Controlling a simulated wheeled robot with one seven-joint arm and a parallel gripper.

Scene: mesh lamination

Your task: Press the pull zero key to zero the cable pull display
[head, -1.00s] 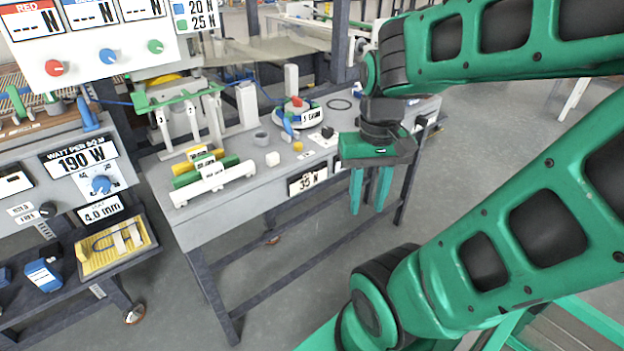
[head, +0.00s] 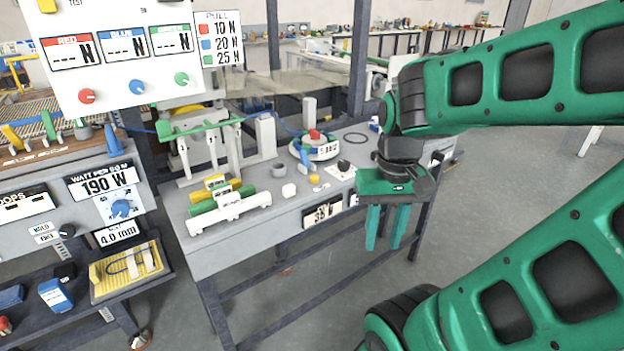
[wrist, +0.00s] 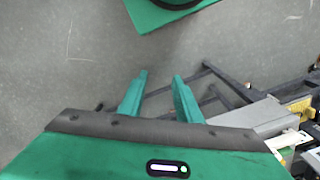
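The cable pull display (head: 122,47) is a white panel at the upper left of the head view, with red, blue and green readouts showing dashes and N. Red (head: 87,96), blue and green knobs sit below them. A pull card (head: 220,42) beside it lists 10 N, 20 N and 25 N. I cannot make out a pull zero key; the panel's top is cut off. My gripper (head: 386,244) points down in front of the grey bench, right of and well below the panel. Its two green fingers are apart and empty, as the wrist view (wrist: 158,95) also shows.
A left console shows 190 W (head: 104,181), with a yellow tray (head: 128,268) below. Open floor lies right of the bench.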

